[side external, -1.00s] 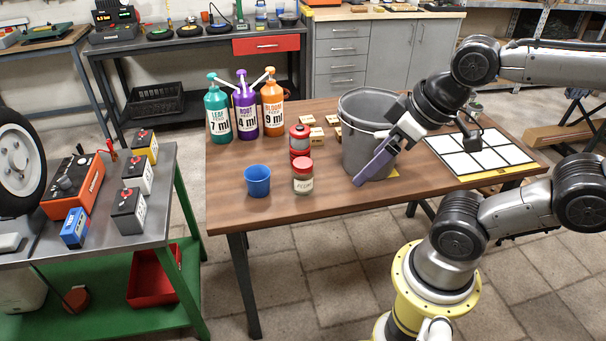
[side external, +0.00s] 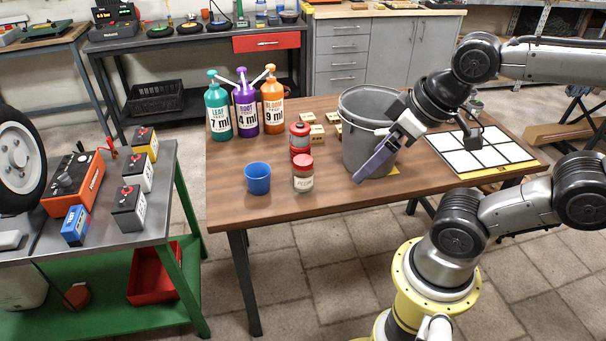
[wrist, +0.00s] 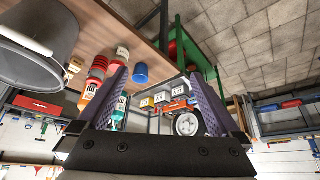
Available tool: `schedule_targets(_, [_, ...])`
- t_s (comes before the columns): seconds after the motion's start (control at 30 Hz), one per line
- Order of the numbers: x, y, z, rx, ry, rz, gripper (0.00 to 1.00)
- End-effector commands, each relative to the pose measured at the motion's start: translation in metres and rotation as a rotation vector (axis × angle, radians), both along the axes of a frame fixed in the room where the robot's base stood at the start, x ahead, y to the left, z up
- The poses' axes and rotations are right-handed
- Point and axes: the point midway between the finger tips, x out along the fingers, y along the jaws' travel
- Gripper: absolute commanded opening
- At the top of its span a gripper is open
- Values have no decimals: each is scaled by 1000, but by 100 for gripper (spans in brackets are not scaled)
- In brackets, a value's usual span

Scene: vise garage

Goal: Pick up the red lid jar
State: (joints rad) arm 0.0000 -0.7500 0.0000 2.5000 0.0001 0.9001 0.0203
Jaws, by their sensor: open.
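The red lid jar (side external: 303,178) is a small clear jar with a pale label and a red lid. It stands upright near the front edge of the wooden table, and it also shows in the wrist view (wrist: 122,53). My gripper (side external: 361,177) is open and empty. Its purple fingers hang in front of the grey bucket, to the right of the jar and apart from it. In the wrist view my gripper (wrist: 158,75) has its two fingers spread wide, with nothing held between them.
A blue cup (side external: 257,179) stands left of the jar. A red canister (side external: 299,141) stands just behind it. The grey bucket (side external: 362,150) is to the right, close to my fingers. The table (side external: 230,208) is clear at the front.

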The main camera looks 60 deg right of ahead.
Motion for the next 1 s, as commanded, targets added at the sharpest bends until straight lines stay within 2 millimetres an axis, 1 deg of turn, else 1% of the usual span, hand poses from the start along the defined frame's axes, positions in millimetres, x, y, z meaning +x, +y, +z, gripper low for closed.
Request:
schedule_targets(0.07, [-1,0,0,25,3,-46,100])
schedule_targets(0.13, [1,0,4,60,-4,-113,100])
schedule_targets(0.27, [16,0,26,151,-24,-277,100])
schedule_targets(0.37, [38,-4,39,222,-8,-431,100])
schedule_targets(0.43, [58,-9,47,270,13,-554,100])
schedule_targets(0.57, [98,-22,52,344,59,-779,100])
schedule_targets(0.6, [113,-28,51,362,77,-852,100])
schedule_targets(0.67, [134,-38,47,387,103,-960,100])
schedule_targets(0.7, [149,-46,42,400,122,-1031,100])
schedule_targets(0.77, [170,-58,32,418,149,-1134,100])
schedule_targets(0.8, [182,-67,24,424,170,-1196,100])
schedule_targets(0.87, [200,-81,9,430,201,-1283,100])
schedule_targets(0.9, [210,-91,-3,430,222,-1334,100])
schedule_targets(0.97, [223,-105,-20,426,252,-1394,100])
schedule_targets(1.0, [229,-114,-33,420,274,-1421,100])
